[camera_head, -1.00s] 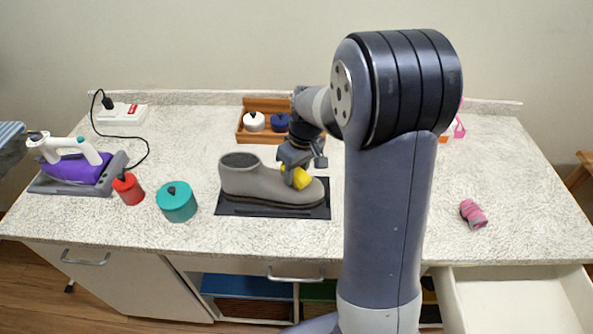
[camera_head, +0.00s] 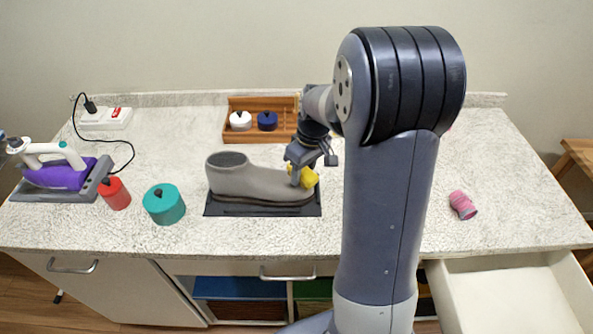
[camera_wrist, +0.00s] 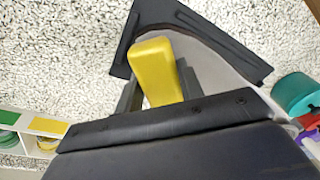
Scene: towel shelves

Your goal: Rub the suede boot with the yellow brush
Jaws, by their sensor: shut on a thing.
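The brush appears to touch the upper side of the toe; the exact contact is hidden. In the wrist view the yellow brush (camera_wrist: 158,72) sits between my fingers, with the boot (camera_wrist: 215,72) and the black mat (camera_wrist: 150,15) beyond it.
A wooden box (camera_head: 288,121) with white and navy pots is behind. A pink rolled item (camera_head: 463,205) lies right. An open drawer (camera_head: 505,300) juts out front right.

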